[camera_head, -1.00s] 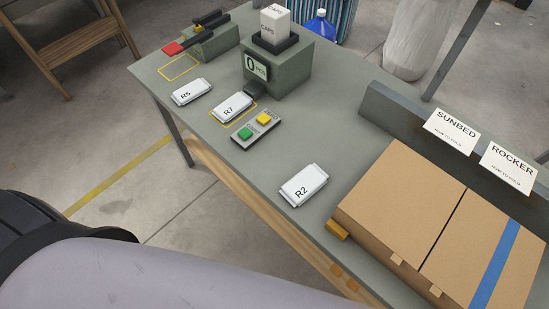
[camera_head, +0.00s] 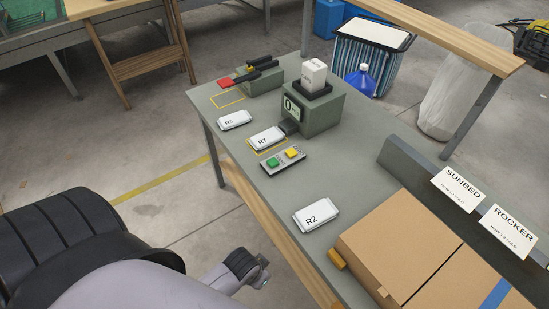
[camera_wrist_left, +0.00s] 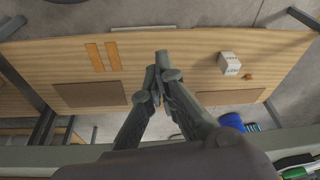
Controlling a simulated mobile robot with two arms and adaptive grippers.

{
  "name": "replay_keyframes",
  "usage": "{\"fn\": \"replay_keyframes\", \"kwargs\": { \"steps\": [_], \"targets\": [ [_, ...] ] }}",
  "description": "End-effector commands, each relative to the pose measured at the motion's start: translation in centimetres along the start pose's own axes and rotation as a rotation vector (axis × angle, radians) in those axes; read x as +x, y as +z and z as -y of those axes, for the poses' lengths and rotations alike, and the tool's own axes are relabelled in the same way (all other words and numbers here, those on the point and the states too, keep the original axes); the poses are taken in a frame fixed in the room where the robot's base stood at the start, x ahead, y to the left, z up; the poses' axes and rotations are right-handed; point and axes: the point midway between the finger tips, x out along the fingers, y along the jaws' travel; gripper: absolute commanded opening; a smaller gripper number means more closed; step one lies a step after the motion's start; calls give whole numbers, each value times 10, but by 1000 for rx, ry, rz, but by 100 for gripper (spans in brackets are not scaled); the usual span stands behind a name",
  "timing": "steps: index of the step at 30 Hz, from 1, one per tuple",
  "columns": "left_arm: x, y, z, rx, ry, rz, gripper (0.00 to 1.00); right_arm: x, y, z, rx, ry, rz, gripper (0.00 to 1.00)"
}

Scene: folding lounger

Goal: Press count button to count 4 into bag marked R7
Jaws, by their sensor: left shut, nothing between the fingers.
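The white bag marked R7 (camera_head: 267,138) lies in a yellow outline on the grey bench, at the dark spout of the green counter (camera_head: 312,113). The counter's display (camera_head: 292,107) reads 0. A button box (camera_head: 283,161) in front of it has a green button (camera_head: 272,163) and a yellow button (camera_head: 291,153); their labels are too small to read. My left gripper (camera_head: 262,272) is in front of the bench edge, apart from the buttons. In the left wrist view, its fingers (camera_wrist_left: 162,62) are shut and empty. My right gripper is not in view.
Bags R5 (camera_head: 234,120) and R2 (camera_head: 316,215) lie on the bench (camera_head: 365,160). Cardboard boxes (camera_head: 400,245) fill its near right. A red-handled device (camera_head: 259,80) stands at the far left corner. The wrist view shows wooden boards (camera_wrist_left: 200,75) and a white block (camera_wrist_left: 229,63).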

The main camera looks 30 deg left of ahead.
Motion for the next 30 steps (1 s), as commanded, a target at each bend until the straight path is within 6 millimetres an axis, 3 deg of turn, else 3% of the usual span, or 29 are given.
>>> {"fn": "replay_keyframes", "kwargs": {
  "steps": [1, 3, 6, 10, 14, 17, 24, 30],
  "targets": [
    [-28, -16, 2, -1, 1, -22, 0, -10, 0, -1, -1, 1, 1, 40],
    [-56, -35, 2, -8, 10, -47, 0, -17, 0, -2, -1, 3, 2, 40],
    [-92, -63, 1, -18, 33, -93, 0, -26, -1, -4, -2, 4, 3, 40],
    [-123, -111, -1, -40, 90, -171, 0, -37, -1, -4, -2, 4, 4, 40],
    [-121, -165, 11, -114, 165, -240, 0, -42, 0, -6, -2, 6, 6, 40],
    [-111, -204, 36, -211, 206, -279, 0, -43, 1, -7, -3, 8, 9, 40],
    [-103, -276, 128, -478, 235, -377, 0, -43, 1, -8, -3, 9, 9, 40],
    [-114, -313, 198, -654, 236, -459, 0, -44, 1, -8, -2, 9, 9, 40]
  ]
}}
